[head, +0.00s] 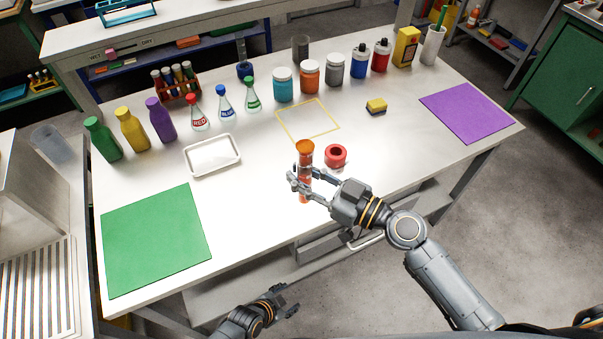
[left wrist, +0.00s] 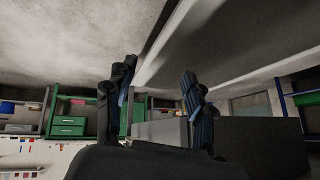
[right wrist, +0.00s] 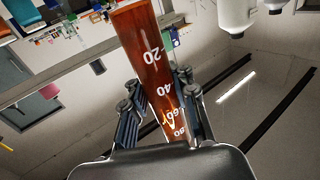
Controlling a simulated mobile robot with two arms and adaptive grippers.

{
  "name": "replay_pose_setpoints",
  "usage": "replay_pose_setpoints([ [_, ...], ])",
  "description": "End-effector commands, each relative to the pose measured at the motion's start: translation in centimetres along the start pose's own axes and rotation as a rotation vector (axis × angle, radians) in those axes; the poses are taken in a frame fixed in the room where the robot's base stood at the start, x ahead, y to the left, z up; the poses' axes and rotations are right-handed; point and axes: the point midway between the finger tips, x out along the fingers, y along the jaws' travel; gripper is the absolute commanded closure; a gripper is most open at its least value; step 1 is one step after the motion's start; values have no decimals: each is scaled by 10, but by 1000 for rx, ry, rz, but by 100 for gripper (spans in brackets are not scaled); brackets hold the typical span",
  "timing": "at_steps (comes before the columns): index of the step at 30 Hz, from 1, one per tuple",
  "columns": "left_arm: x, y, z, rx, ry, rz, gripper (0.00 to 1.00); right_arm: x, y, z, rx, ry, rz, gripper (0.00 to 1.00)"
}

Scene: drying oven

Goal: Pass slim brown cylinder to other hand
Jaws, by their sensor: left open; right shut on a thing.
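The slim brown cylinder (head: 305,156) is a translucent tube with an orange-brown top, held about upright over the front part of the table. My right gripper (head: 304,182) is shut around it. In the right wrist view the brown cylinder (right wrist: 147,60) shows white graduation marks between the fingers (right wrist: 160,105). My left gripper (head: 287,300) is open and empty, low in front of the table's front edge. In the left wrist view its two fingers (left wrist: 160,95) stand apart with nothing between them. Whether the cylinder's base touches the table is hard to tell.
A red ring-shaped item (head: 336,155) stands close to the right of the cylinder. A white tray (head: 212,169), a green mat (head: 155,240) and a purple mat (head: 467,112) lie on the table. Bottles and jars line the back.

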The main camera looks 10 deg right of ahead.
Motion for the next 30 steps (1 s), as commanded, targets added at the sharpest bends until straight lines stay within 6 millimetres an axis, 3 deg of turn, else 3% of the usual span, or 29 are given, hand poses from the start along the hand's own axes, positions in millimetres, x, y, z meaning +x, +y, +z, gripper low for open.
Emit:
replay_pose_setpoints([
  [1,0,4,31,-75,-53,-9,46,0,0,0,0,1,0,100],
  [6,-11,19,122,-312,-207,-51,46,0,0,0,0,1,0,100],
  [12,-39,59,219,-567,-377,-96,46,0,0,0,0,1,0,100],
  [15,-56,83,257,-675,-450,-116,46,0,0,0,0,1,0,100],
  [18,-71,105,285,-761,-507,-132,46,0,0,0,0,1,0,100],
  [22,-85,124,307,-833,-557,-146,46,0,0,0,0,1,0,100],
  [30,-93,134,318,-871,-582,-156,46,0,0,0,0,1,0,100],
])
